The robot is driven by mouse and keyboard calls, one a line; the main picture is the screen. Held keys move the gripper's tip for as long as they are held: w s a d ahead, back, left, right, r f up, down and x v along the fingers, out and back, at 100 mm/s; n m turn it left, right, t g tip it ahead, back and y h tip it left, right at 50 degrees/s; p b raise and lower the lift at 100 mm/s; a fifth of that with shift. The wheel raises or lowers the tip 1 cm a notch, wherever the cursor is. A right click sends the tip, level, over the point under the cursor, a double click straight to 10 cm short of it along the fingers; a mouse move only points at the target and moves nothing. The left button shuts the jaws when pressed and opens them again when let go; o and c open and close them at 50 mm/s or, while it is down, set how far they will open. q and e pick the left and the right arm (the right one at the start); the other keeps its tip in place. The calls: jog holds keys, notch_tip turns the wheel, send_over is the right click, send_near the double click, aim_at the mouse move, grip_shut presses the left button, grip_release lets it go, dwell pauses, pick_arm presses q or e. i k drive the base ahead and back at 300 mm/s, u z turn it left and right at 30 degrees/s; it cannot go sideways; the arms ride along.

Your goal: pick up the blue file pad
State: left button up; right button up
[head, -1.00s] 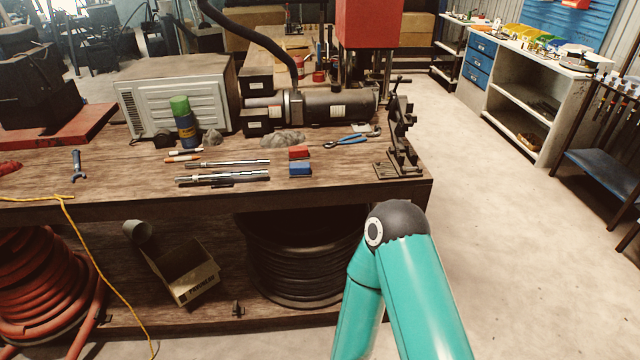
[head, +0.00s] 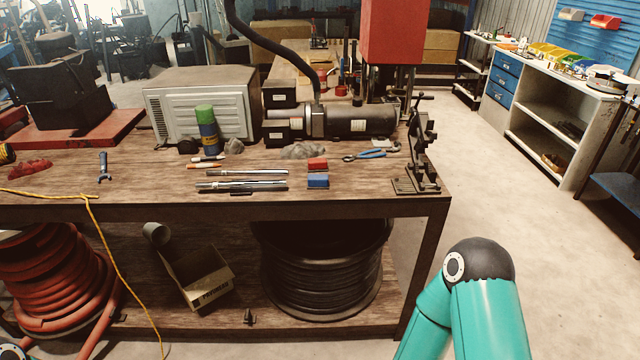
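The blue file pad (head: 317,181) is a small block lying on the wooden workbench (head: 380,207), near its front edge and right of the middle. A red block of like size (head: 317,164) lies directly behind it. Neither gripper shows in the head view. A teal arm link of mine with a dark joint stands at the lower right, in front of the bench and well apart from the pad.
Metal rods (head: 240,185) lie left of the pad. Blue-handled pliers (head: 371,154) lie behind right, and a dark vise-like stand (head: 419,160) is at the bench's right end. A green-capped can (head: 207,130) stands behind left. Bare wood surrounds the pad's front.

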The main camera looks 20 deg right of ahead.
aim_at(314, 181)
jog(key=z, duration=0.05)
jog(key=i, duration=1)
jog(key=u, duration=0.05)
